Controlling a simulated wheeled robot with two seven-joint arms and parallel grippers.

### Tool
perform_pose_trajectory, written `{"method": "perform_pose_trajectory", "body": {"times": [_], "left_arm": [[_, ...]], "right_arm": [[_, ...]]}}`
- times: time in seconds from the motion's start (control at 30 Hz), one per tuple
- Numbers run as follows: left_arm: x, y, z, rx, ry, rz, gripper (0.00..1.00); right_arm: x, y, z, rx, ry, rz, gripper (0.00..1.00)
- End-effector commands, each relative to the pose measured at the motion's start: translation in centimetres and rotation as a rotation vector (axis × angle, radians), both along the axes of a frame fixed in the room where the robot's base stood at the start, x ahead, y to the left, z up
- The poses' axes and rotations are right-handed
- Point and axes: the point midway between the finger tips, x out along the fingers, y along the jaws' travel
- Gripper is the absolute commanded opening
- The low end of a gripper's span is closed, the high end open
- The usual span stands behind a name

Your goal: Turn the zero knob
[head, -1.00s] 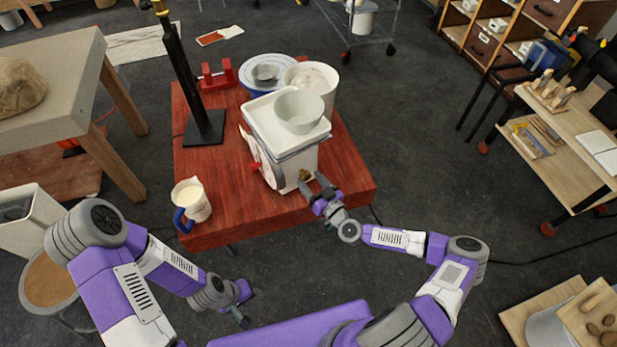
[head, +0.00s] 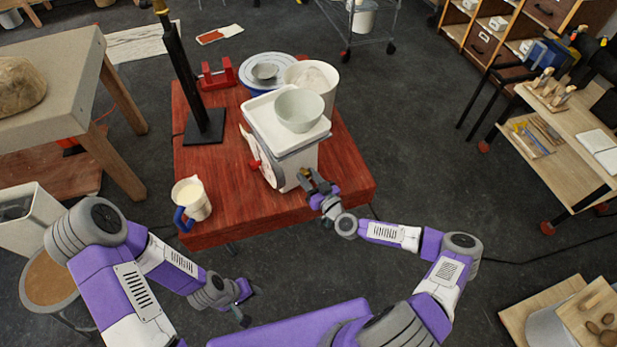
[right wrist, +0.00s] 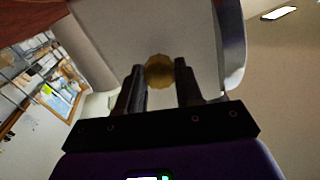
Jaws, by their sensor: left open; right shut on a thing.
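The zero knob is a small brass-coloured, scalloped knob (right wrist: 160,71) on the side of the white scale (head: 290,160). In the right wrist view it sits between the two dark fingers of my right gripper (right wrist: 161,82), which is shut on it. In the head view my right gripper (head: 312,182) is at the scale's lower right side and partly hides the knob (head: 304,173). A pale green bowl (head: 299,109) rests on the scale's white pan (head: 262,113). My left gripper (head: 246,306) is open and empty, low in front of the red table, away from the scale.
The red table (head: 240,222) also bears a jug with a blue handle (head: 192,200) at its front left, a black stand (head: 204,128), a white bucket (head: 325,80) and a blue-rimmed plate (head: 250,83). The table's right front corner is clear.

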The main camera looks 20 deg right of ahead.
Motion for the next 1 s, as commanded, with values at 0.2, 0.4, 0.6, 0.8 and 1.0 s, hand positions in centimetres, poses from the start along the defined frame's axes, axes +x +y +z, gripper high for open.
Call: {"method": "perform_pose_trajectory", "body": {"times": [0.2, 0.4, 0.6, 0.8, 1.0], "left_arm": [[0.0, 0.0, -0.9, 0.0, 0.0, 0.0, 0.43], [0.0, 0.0, -2.3, 0.0, 0.0, 0.0, 0.43], [0.0, 0.0, -4.0, 0.0, 0.0, 0.0, 0.43], [0.0, 0.0, -5.6, 0.0, 0.0, 0.0, 0.43], [0.0, 0.0, -6.9, 0.0, 0.0, 0.0, 0.43]], "right_arm": [[0.0, 0.0, -0.2, 0.062, 0.019, 0.002, 0.05], [0.0, 0.0, -0.3, 0.193, 0.057, 0.002, 0.05], [0.0, 0.0, -0.4, 0.368, 0.112, 0.002, 0.05], [0.0, -0.1, -0.4, 0.551, 0.167, 0.001, 0.05], [0.0, -0.1, -0.4, 0.734, 0.224, 0.002, 0.05]]}}
